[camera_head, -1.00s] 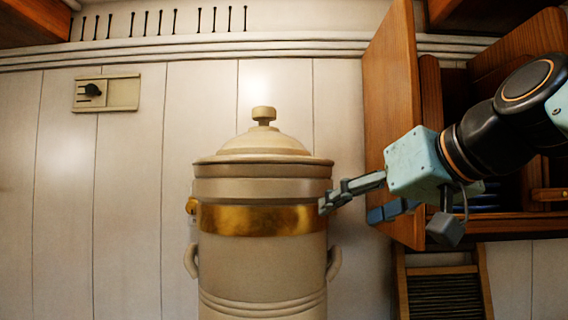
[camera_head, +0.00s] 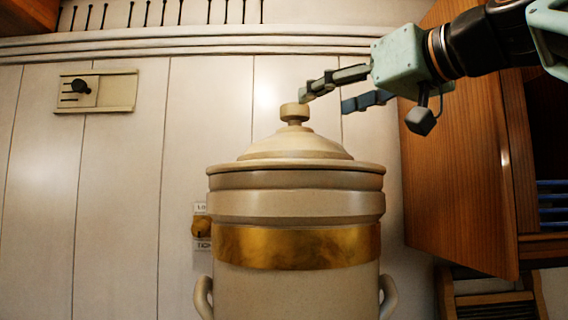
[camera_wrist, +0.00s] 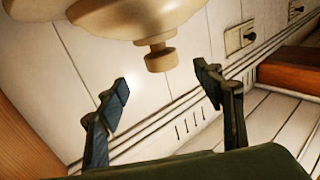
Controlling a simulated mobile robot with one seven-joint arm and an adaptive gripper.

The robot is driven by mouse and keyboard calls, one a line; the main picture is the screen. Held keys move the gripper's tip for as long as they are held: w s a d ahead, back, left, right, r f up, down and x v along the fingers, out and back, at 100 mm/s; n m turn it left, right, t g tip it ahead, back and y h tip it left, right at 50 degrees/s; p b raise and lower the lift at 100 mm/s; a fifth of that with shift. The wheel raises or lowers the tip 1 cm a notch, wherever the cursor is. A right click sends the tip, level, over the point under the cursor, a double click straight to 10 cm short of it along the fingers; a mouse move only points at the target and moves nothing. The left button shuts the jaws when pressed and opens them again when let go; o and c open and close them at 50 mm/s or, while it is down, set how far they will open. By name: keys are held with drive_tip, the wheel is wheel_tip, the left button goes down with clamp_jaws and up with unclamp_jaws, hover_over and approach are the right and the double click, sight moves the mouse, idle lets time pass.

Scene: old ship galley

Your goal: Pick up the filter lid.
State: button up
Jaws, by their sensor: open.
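The filter lid (camera_head: 295,148) is a cream dome with a round knob (camera_head: 294,112) on top. It sits on the cream filter crock (camera_head: 300,205), which has a brass band. In the wrist view the lid (camera_wrist: 125,14) is at the top, its knob (camera_wrist: 160,58) ahead of the fingers and between their lines. My gripper (camera_head: 322,97) is open and empty. In the head view it is just above and to the right of the knob, with one fingertip close to it. I cannot tell whether that finger touches the knob.
An open wooden cabinet door (camera_head: 460,160) stands to the right, below my arm. A wall switch plate (camera_head: 97,91) is at the upper left. A slatted wooden piece (camera_head: 492,300) is at the lower right.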

sight(304, 108)
drive_tip(key=p+x, duration=0.2)
drive_tip(key=x, duration=0.8)
drive_tip(key=shift+w+a, duration=0.25)
drive_tip(key=shift+a, duration=0.05)
drive_tip(key=shift+s+d, duration=0.1)
drive_tip(key=shift+s, duration=0.1)
drive_tip(key=shift+c, duration=0.5)
drive_tip(key=shift+w, duration=0.1)
clamp_jaws()
drive_tip(key=shift+r, duration=0.2)
